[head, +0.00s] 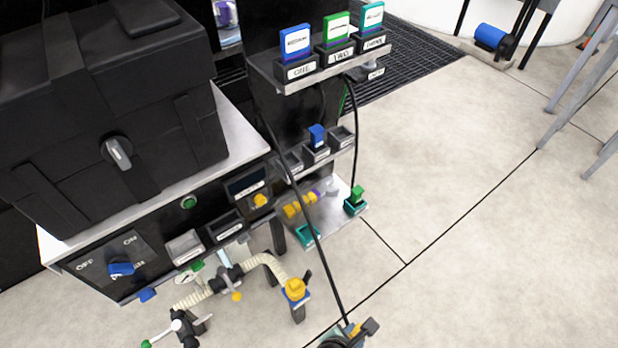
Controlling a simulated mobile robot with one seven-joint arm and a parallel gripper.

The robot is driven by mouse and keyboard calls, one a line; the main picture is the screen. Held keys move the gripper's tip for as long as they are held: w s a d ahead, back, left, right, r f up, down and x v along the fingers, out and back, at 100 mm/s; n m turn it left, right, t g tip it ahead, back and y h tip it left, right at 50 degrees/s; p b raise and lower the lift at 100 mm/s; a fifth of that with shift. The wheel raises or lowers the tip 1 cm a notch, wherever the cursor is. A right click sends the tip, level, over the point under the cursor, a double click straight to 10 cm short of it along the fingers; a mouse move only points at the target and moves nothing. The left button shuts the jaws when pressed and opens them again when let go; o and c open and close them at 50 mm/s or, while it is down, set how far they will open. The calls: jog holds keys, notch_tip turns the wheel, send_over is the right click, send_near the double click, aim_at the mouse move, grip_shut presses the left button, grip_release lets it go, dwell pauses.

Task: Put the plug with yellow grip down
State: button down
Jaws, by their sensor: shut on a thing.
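My gripper (352,334) shows only in part at the bottom edge of the head view, right of centre. It is shut on the plug with yellow grip (354,329), of which only a small yellow patch shows between the dark fingers. A black cable (322,246) runs from the plug up and left to the dark column. The plug is held out in front of the lower shelf, apart from its sockets. Its tip is hidden. A plug with green grip (357,194) stands in a teal socket (355,207) at that shelf's right corner. Another teal socket (308,236) looks empty.
A middle shelf holds several small bins, one with a blue block (317,136). Labelled boxes, blue (295,42), green (336,29) and teal (372,16), stand above. A ribbed hose (268,262) with a yellow-topped fitting (295,289) lies left of my gripper.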

jog(key=w+a+m+g+h, duration=0.25)
jog(key=w+m+g, duration=0.5)
jog(key=m, duration=0.45)
jog(key=w+a+r+m+g+y, duration=0.2)
jog(key=w+a+r+m, duration=0.15)
jog(key=r+m, duration=0.35)
jog(key=w+a+r+m+g+y, duration=0.25)
jog(key=a+r+m, duration=0.2)
jog(key=r, duration=0.45)
jog(key=s+r+p, duration=0.4)
jog(key=r+p, duration=0.6)
jog(key=p, duration=0.1)
jog(key=s+r+t+p, duration=0.1)
jog(key=s+r+p, duration=0.3)
jog(key=r+p, duration=0.6)
jog(key=shift+s+d+p, duration=0.25)
jog(key=shift+d+p, duration=0.2)
jog(key=shift+p, duration=0.65)
